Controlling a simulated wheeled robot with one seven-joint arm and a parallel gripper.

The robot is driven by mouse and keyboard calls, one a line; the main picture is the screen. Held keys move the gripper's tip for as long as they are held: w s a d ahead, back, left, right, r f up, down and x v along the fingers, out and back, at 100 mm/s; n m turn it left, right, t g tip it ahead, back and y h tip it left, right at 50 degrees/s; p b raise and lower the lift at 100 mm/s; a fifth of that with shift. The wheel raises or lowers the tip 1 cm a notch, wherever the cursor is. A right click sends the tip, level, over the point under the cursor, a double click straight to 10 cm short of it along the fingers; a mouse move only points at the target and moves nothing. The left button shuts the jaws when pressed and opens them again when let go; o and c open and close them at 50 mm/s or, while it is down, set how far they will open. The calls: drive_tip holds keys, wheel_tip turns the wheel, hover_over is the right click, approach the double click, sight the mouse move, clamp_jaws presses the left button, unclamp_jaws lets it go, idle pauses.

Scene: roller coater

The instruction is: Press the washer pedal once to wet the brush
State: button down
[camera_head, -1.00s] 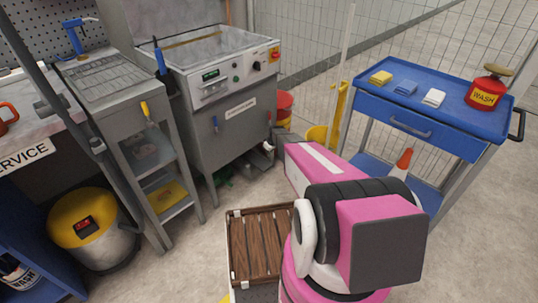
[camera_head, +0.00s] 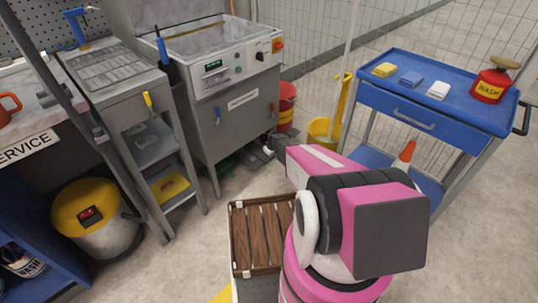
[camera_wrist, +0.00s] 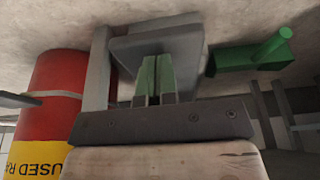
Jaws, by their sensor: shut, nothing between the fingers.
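The washer, a grey metal cabinet (camera_head: 237,120) with an open basin and a control panel, stands at upper centre in the head view. In the wrist view my gripper (camera_wrist: 153,62) is shut and empty, its green-tinted fingers together. A flat grey plate (camera_wrist: 190,42), which looks like a pedal, lies just beyond and around the fingertips. I cannot tell whether they touch it. A green piece with a round peg (camera_wrist: 262,50) is to its right. A brush-like tool with a blue handle (camera_head: 162,52) hangs at the washer's left side.
A red drum with a yellow label (camera_wrist: 55,85) is close on the left in the wrist view. A yellow bucket (camera_head: 322,131) stands right of the washer. A blue cart (camera_head: 440,92) stands at right. A wooden-slatted crate (camera_head: 262,236) sits beside my arm.

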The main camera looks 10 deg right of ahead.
sight(270, 160)
drive_tip(key=shift+s+d+f, duration=0.1)
drive_tip(key=shift+f, duration=1.1)
drive_tip(key=shift+s+d+f, duration=0.1)
drive_tip(key=shift+f, duration=1.1)
drive_tip(key=v, duration=0.4)
drive_tip(key=shift+w+a+r, duration=0.15)
drive_tip(key=shift+a+r, duration=0.1)
drive_tip(key=shift+r, duration=0.15)
drive_tip(key=s+d+v, duration=0.1)
drive_tip(key=v, duration=0.8)
drive_tip(key=shift+r, duration=0.2)
drive_tip(key=shift+s, duration=0.1)
drive_tip(key=s+a+r+m+g+h, duration=0.2)
drive_tip(key=s+r+m, duration=0.5)
drive_tip(key=s+r, duration=2.4)
drive_tip(key=shift+s+a+r+g, duration=0.25)
drive_tip(key=shift+s+g, duration=0.15)
drive_tip(key=shift+s, duration=0.05)
